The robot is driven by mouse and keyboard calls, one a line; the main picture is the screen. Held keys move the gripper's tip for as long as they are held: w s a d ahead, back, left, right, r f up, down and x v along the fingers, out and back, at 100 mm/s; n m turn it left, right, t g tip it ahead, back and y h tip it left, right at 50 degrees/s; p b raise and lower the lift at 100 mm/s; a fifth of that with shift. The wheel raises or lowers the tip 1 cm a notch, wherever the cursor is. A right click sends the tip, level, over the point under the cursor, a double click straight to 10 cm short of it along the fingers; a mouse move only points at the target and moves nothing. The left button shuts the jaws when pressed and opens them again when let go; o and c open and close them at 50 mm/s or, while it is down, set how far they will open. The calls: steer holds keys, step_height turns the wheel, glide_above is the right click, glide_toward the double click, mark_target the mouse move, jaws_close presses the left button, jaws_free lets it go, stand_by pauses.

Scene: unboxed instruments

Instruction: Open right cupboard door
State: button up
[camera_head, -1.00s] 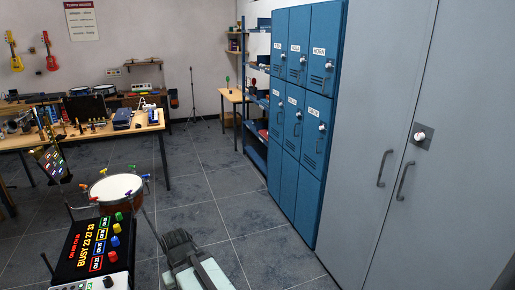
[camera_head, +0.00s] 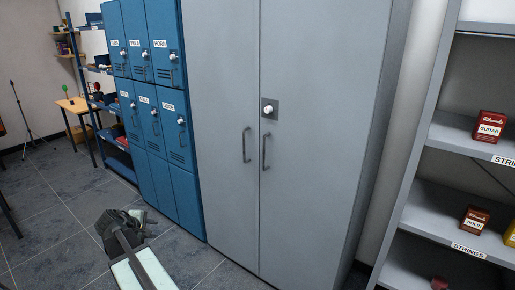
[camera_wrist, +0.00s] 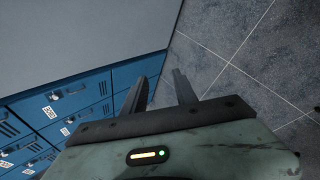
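The tall grey cupboard stands in the middle of the head view with both doors flush and closed. Its right door (camera_head: 325,150) has a dark vertical bar handle (camera_head: 265,152) near the centre seam. A round white knob on a square plate (camera_head: 269,108) sits above that handle. The left door (camera_head: 220,90) has a matching handle (camera_head: 247,145). My gripper (camera_wrist: 160,80) shows two dark fingers apart, with nothing between them. In the head view my arm is low at the left, in front of the blue lockers and apart from the cupboard. The wrist view shows no cupboard handle.
Blue lockers (camera_head: 160,110) adjoin the cupboard's left side. An open grey shelf unit (camera_head: 420,175) with small labelled boxes stands to the right. A small wooden table (camera_head: 75,106) and a thin stand are far left. Tiled floor (camera_head: 60,220) is open at lower left.

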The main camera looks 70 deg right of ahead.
steer(key=s+d+r+n+g+h, duration=0.1)
steer(key=s+d+r+n+h, duration=0.25)
steer(key=d, duration=0.85)
steer(key=s+d+r+n+h, duration=0.15)
steer(key=s+d+r, duration=0.35)
steer(key=d, duration=0.7)
steer(key=n+g+h+b, duration=0.1)
steer(key=n+g+h, duration=0.1)
steer(key=n+h, duration=0.45)
glide_toward(264, 147)
steer(key=d+r+n+y, duration=0.2)
steer(key=d, duration=0.8)
steer(key=shift+s+d+f, duration=0.1)
steer(key=shift+s+d, duration=0.15)
steer(key=shift+s, duration=0.1)
jaws_close()
steer(key=shift+s, duration=0.1)
